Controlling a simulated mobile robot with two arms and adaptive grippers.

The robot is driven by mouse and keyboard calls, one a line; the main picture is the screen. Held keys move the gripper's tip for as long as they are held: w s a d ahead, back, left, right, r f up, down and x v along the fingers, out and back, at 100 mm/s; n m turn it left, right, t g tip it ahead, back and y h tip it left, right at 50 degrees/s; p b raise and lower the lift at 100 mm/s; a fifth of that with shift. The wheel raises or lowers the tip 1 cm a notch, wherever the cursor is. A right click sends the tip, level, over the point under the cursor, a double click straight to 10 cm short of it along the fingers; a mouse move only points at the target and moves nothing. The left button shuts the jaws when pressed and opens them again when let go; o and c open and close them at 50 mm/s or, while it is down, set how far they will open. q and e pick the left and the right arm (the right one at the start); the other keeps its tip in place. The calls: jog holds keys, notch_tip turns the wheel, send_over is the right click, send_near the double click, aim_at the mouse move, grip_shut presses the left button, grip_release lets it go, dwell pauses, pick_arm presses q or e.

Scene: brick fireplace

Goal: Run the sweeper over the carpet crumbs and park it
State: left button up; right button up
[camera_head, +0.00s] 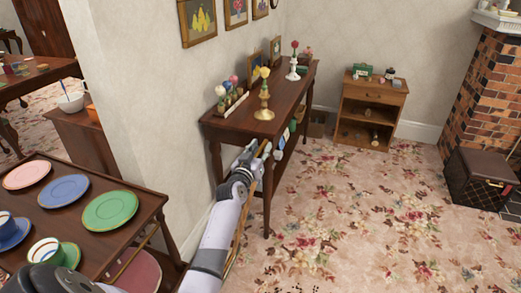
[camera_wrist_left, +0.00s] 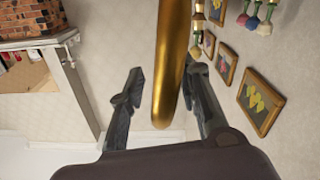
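My left gripper (camera_head: 254,158) reaches in beside the front edge of the dark side table. A thin golden-brown pole (camera_head: 239,236), likely the sweeper's handle, shows alongside my left forearm. In the left wrist view, a thick golden pole (camera_wrist_left: 170,62) stands between the two spread fingers of my left gripper (camera_wrist_left: 165,92). It lies close to the right finger, with a gap to the left one. Whether it touches a finger I cannot tell. The sweeper's head is not visible. Small dark specks, likely the crumbs (camera_head: 291,276), lie on the floral carpet (camera_head: 340,225). My right gripper is not in view.
The side table (camera_head: 290,105) carries vases and a gold candlestick. A trolley with plates (camera_head: 110,209) and cups stands at the left. A small wooden cabinet (camera_head: 369,110), a brown case (camera_head: 480,178) and the brick fireplace (camera_head: 485,85) stand beyond. The carpet's middle is open.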

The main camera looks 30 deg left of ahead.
pick_arm(q)
grip_shut()
dwell(0.3)
dwell(0.6)
